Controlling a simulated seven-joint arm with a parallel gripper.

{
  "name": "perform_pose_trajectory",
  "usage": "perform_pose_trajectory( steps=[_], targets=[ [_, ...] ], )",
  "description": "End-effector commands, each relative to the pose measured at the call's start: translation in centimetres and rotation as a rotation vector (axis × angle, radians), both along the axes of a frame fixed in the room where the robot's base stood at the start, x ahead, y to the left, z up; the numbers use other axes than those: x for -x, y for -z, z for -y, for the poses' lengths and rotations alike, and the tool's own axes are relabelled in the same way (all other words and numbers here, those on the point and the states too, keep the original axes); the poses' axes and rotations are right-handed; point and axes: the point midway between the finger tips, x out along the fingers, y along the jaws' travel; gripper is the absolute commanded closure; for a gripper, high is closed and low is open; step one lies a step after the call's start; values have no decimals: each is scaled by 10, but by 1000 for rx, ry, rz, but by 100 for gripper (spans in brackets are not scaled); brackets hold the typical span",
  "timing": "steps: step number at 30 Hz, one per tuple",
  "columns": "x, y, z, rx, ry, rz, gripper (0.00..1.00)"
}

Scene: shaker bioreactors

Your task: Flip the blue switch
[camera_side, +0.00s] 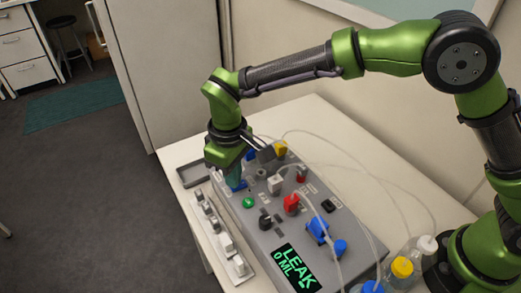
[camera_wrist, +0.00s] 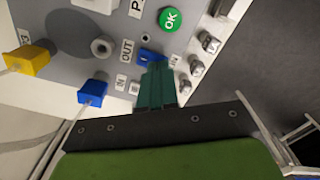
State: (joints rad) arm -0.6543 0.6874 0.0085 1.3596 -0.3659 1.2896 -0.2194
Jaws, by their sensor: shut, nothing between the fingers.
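The blue switch (camera_wrist: 147,56) sits on the grey panel, between the OUT label and the green OK button. In the wrist view it shows just beyond my fingertips and partly behind them. In the side view a bit of blue switch (camera_side: 238,187) shows at the foot of my fingers. My gripper (camera_wrist: 157,66) is shut and empty, with its teal fingers pointing down at the panel. In the side view my gripper (camera_side: 235,182) is at the panel's far left part. I cannot tell whether the fingertips touch the switch.
A yellow connector (camera_wrist: 27,58) and a blue connector (camera_wrist: 93,92) carry tubes. A rail of metal fittings (camera_side: 221,236) lies alongside.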

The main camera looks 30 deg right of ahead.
Motion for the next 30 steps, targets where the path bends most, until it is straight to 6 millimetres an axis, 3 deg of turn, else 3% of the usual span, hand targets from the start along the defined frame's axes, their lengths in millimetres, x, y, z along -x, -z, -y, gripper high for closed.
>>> perform_pose_trajectory(
  steps=[21, 30],
  targets=[
    [0, 10, 0, 0, 0, -1, 100],
    [-1, -10, 0, -1, -2, 3, 100]
  ],
)
